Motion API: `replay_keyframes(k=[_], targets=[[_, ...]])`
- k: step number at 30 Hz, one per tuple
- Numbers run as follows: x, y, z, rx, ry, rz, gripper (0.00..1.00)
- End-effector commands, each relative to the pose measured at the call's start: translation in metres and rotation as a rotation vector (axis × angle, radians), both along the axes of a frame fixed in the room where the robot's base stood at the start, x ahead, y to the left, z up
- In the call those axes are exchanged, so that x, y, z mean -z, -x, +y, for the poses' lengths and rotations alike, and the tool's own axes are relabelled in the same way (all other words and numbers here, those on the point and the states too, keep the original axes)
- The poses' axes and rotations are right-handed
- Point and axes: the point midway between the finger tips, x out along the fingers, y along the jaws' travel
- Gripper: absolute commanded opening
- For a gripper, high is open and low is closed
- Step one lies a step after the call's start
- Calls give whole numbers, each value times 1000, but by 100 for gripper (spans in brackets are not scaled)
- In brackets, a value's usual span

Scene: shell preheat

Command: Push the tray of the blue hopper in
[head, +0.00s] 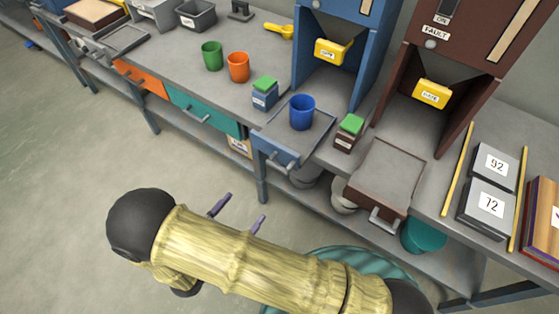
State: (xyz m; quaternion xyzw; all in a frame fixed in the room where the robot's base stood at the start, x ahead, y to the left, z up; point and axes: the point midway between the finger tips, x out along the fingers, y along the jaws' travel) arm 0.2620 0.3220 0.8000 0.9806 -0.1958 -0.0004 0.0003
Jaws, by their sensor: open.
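The blue hopper (342,38) stands on the bench at the upper middle, with a yellow labelled gate (333,50) inside its opening. Its tray (311,131) is pulled out toward the front edge of the bench. The tray has a blue front (270,150) with a grey handle (284,166). A blue cup (302,112) stands upright on the tray. My gripper (239,213) is open and empty over the floor, in front of and below the tray, apart from it. My arm hides part of the gripper.
The brown hopper (408,85) stands at right, with its tray (390,172) also out. Blue (264,95) and brown (347,135) green-topped boxes flank the blue hopper's tray. Green (212,56) and orange (238,68) cups stand left. The floor (70,170) at left is clear.

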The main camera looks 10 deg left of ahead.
Motion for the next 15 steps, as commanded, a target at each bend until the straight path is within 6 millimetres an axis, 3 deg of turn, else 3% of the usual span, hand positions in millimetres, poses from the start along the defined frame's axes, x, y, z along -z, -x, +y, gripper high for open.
replay_keyframes(k=[10,15], targets=[[-1,2,2,-9,1,-2,90],[-1,-9,-3,-5,2,-2,90]])
